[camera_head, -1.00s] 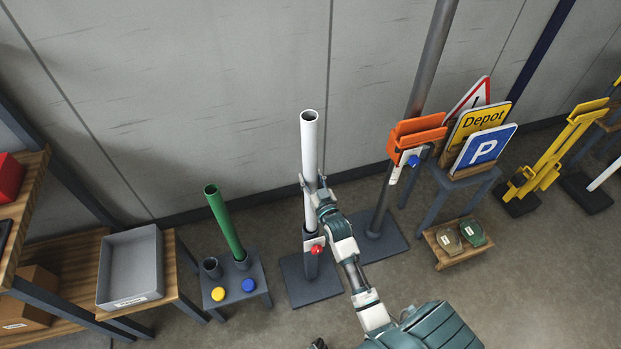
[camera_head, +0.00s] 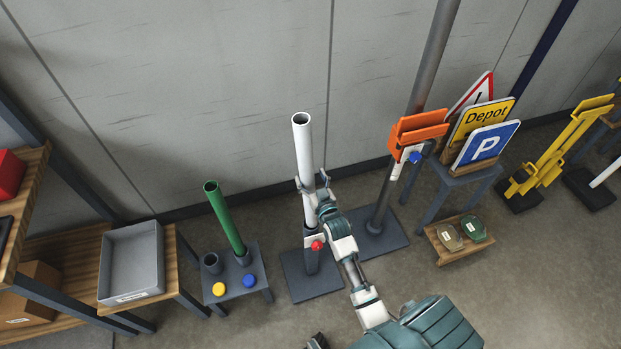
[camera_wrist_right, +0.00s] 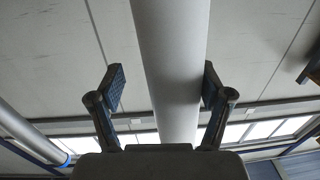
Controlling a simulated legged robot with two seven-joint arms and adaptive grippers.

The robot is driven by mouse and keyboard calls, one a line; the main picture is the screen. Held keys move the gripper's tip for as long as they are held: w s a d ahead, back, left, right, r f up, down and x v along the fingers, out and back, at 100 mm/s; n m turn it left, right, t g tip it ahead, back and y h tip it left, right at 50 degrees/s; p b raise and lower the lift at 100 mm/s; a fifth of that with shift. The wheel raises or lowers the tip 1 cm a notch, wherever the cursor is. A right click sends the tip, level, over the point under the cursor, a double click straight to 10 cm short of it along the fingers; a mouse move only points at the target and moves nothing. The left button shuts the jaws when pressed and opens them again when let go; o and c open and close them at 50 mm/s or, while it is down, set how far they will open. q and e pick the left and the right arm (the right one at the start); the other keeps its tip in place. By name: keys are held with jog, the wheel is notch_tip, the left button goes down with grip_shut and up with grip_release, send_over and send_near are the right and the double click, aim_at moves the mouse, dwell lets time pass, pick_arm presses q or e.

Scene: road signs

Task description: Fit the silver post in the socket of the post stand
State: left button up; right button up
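The silver post (camera_head: 304,150) looks pale and hollow at the top, and leans slightly left in the head view. Its lower end meets the top of the dark post stand (camera_head: 311,284), at the white collar (camera_head: 314,243) with a red knob (camera_head: 317,246). My gripper and the collar partly hide this joint, so I cannot tell how deep the post sits. My right gripper (camera_head: 312,182) is around the post's lower half, fingers spread. In the right wrist view the post (camera_wrist_right: 174,65) passes between the open fingers, with a clear gap on the left.
A small table (camera_head: 236,273) with a green post (camera_head: 225,220), a yellow knob and a blue knob stands left. A grey bin (camera_head: 133,262) is farther left. A tall grey pole with an orange clamp (camera_head: 418,133) and a rack of signs (camera_head: 486,146) stand right.

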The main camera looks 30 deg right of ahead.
jog(key=shift+s+a, duration=0.15)
jog(key=shift+s, duration=0.15)
jog(key=s+a, duration=0.1)
jog(key=s, duration=1)
jog(key=shift+s+a, duration=0.15)
jog(key=shift+a, duration=0.2)
